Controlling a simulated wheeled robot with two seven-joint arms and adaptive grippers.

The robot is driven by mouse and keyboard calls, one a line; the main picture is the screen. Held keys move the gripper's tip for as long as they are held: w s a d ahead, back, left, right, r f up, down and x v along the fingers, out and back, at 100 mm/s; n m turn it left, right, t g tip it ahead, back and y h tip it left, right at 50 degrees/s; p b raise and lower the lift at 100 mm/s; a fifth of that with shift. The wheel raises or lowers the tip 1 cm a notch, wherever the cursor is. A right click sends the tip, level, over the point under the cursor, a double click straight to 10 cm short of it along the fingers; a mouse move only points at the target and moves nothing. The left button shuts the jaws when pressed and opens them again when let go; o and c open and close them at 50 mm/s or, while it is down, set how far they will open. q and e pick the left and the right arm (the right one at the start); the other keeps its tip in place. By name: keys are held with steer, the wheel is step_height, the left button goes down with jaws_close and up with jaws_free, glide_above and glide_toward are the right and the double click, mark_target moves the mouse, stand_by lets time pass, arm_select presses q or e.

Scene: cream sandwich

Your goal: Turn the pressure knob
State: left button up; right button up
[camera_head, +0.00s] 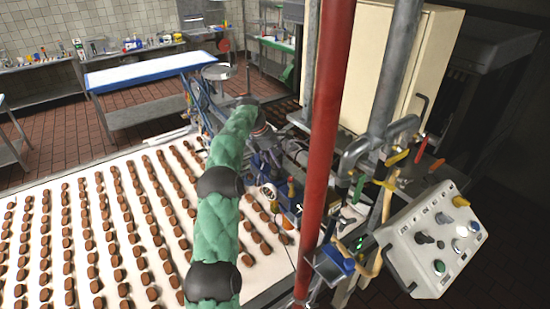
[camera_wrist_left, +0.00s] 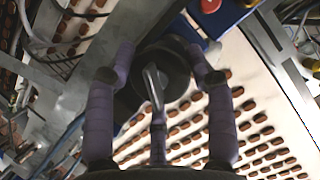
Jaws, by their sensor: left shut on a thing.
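A dark round knob (camera_wrist_left: 176,66) with a metal bar across its front shows in the left wrist view; I take it to be the pressure knob. In the head view my green-sleeved left arm reaches forward to the machinery at the far end of the conveyor. The knob is hidden there among the machine parts, behind my wrist. My right gripper is in neither view.
A white conveyor (camera_head: 60,170) with rows of brown biscuits fills the left. A red vertical pipe (camera_head: 324,130) stands close to the right of my arm. A control box (camera_head: 435,245) with knobs and buttons is at right. A blue-edged table (camera_head: 150,70) stands behind.

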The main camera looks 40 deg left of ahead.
arm_select(q)
steer(key=shift+w+d, duration=0.15)
steer(key=shift+d, duration=0.05)
steer(key=shift+m, duration=0.8)
steer(key=shift+d+g, duration=0.1)
steer(key=shift+g, duration=0.2)
steer(key=o, duration=0.8)
steer(key=shift+o, duration=1.1)
steer(key=shift+d, duration=0.1)
steer(key=shift+w+d, duration=0.1)
steer(key=shift+d, duration=0.05)
steer(key=shift+a, duration=0.25)
steer(key=shift+r, duration=0.1)
